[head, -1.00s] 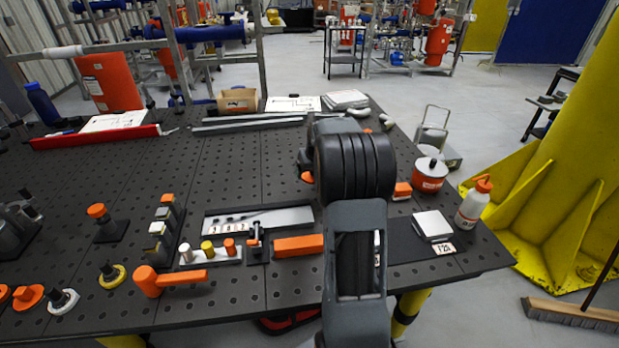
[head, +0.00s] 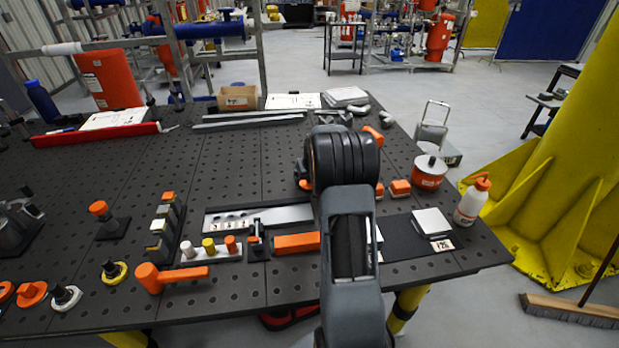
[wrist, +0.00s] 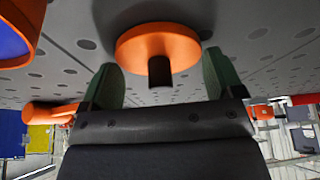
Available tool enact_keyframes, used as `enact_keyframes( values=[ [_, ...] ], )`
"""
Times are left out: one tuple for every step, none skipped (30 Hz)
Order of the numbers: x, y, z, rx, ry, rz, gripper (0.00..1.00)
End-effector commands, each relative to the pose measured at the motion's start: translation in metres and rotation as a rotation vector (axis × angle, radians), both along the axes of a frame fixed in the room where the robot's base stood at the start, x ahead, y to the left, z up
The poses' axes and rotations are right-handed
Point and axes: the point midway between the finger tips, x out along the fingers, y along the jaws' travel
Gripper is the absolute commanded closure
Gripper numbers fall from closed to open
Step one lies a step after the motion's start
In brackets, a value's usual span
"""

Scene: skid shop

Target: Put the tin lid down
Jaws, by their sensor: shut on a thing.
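In the wrist view, an orange disc with a dark central knob, which I take for the tin lid (wrist: 130,48), lies between the two green fingers of my gripper (wrist: 161,75). The fingers are at its sides, with the knob facing the camera. The perforated table (wrist: 255,50) shows behind it; I cannot tell whether the lid touches the table. In the head view my own arm hides the gripper and the lid. An orange and white tin (head: 428,181) with a greyish top stands on the table to the right of my arm.
A white bottle (head: 472,203) stands at the right table edge, near a pale square block (head: 432,222) on a dark mat. An orange bar (head: 296,243) and a grey tray (head: 225,217) lie left of my arm.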

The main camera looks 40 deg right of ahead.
Motion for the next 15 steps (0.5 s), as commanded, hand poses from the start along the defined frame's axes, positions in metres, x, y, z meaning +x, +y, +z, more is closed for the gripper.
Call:
enact_keyframes(
  values=[
    [0.0000, 0.0000, -0.0015, 0.000, 0.000, 0.000, 0.36],
    [0.0000, 0.0000, -0.0026, 0.000, 0.000, 0.000, 0.36],
    [-0.0001, 0.0000, -0.0043, 0.000, 0.000, 0.000, 0.36],
    [-0.0001, 0.0000, -0.0032, 0.000, 0.000, 0.000, 0.11],
    [-0.0001, 0.0000, -0.0026, 0.000, 0.000, 0.000, 0.08],
    [-0.0001, 0.0000, -0.0025, 0.000, 0.000, 0.000, 0.05],
    [-0.0001, 0.0000, -0.0025, 0.000, 0.000, 0.000, 0.02],
    [0.0000, 0.0000, -0.0025, 0.000, 0.000, 0.000, 0.00],
    [-0.0001, 0.0000, -0.0025, 0.000, 0.000, 0.000, 0.00],
    [-0.0001, 0.0000, -0.0025, 0.000, 0.000, 0.000, 0.00],
    [-0.0002, 0.0001, -0.0025, 0.000, 0.000, 0.000, 0.00],
    [-0.0002, 0.0001, -0.0025, 0.000, 0.000, 0.000, 0.00],
    [-0.0001, 0.0000, -0.0024, 0.000, 0.000, 0.000, 0.00],
    [-0.0001, 0.0000, -0.0020, 0.000, 0.000, 0.000, 0.00],
    [0.0000, 0.0000, -0.0007, 0.000, 0.000, 0.000, 0.00]
  ],
)
